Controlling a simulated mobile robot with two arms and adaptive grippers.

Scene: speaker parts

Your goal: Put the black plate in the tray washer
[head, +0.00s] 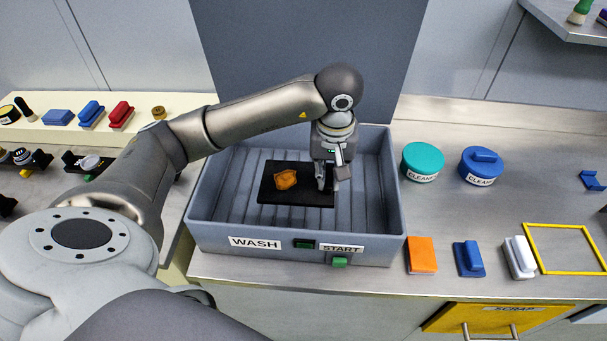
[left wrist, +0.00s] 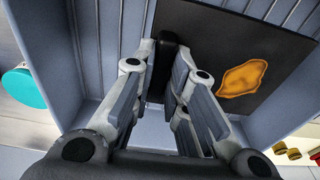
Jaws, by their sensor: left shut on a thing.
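The black plate (head: 302,192) is inside the grey tray washer (head: 380,246), over its ribbed floor. An orange-brown stain (head: 286,179) lies on the plate. My left gripper (head: 328,188) reaches down into the washer at the plate's right side. It is shut on a dark raised part at the plate's edge. In the left wrist view the plate (left wrist: 197,42) extends from the fingers (left wrist: 165,75) to the upper right. Whether the plate touches the floor, I cannot tell. My right gripper is not in view.
The washer's front has a WASH label (head: 255,243) and a green START button (head: 340,262). A teal tub (head: 422,158) and a blue tub (head: 481,163) stand to its right. Orange, blue and white blocks lie near the counter's front edge, beside a yellow frame (head: 540,270).

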